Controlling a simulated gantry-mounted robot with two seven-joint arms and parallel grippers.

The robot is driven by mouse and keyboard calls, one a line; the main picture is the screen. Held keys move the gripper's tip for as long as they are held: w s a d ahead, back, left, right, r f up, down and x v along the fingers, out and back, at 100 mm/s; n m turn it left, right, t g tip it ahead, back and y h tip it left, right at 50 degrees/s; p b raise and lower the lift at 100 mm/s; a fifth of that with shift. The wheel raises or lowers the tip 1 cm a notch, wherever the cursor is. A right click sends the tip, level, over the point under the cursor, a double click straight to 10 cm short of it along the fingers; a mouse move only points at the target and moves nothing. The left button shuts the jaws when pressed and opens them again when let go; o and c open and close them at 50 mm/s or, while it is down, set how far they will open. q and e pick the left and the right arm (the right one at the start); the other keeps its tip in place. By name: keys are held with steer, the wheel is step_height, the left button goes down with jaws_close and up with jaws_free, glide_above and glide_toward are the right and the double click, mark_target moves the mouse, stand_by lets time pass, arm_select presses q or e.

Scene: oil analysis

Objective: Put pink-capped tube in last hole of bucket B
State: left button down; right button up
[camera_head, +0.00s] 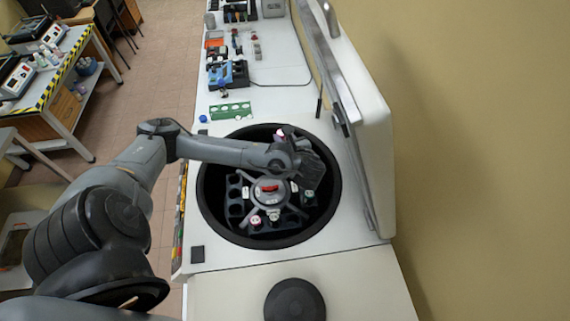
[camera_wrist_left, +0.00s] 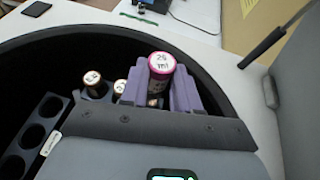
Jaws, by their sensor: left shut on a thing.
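My left gripper (camera_head: 285,141) is over the back part of the round centrifuge bowl (camera_head: 211,208). It is shut on the pink-capped tube (camera_head: 279,133). In the left wrist view, the tube's white-topped, pink-rimmed cap (camera_wrist_left: 161,64) with "ml" writing stands between the purple fingers (camera_wrist_left: 160,88). The fingers and wrist hide the tube's lower part and the hole below, so I cannot tell how deep it sits. A dark bucket (camera_head: 235,196) with several empty holes is at the rotor's left. I cannot read which bucket is B. My right gripper is not in view.
The rotor hub has a red handle (camera_head: 269,187). Capped tubes stand in the front bucket, one with a pink cap (camera_head: 256,222). Two capped tubes (camera_wrist_left: 92,78) are beside the gripper.

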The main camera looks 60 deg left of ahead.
arm_select(q)
step_height(320, 180, down, 5)
steer(key=b, duration=0.4)
steer(key=shift+a, duration=0.1)
steer(key=shift+f+b, duration=0.55)
steer(key=shift+f, duration=1.55)
steer(key=shift+f, duration=0.2)
steer(key=c, duration=1.1)
jaws_free()
steer(key=shift+r, duration=0.1)
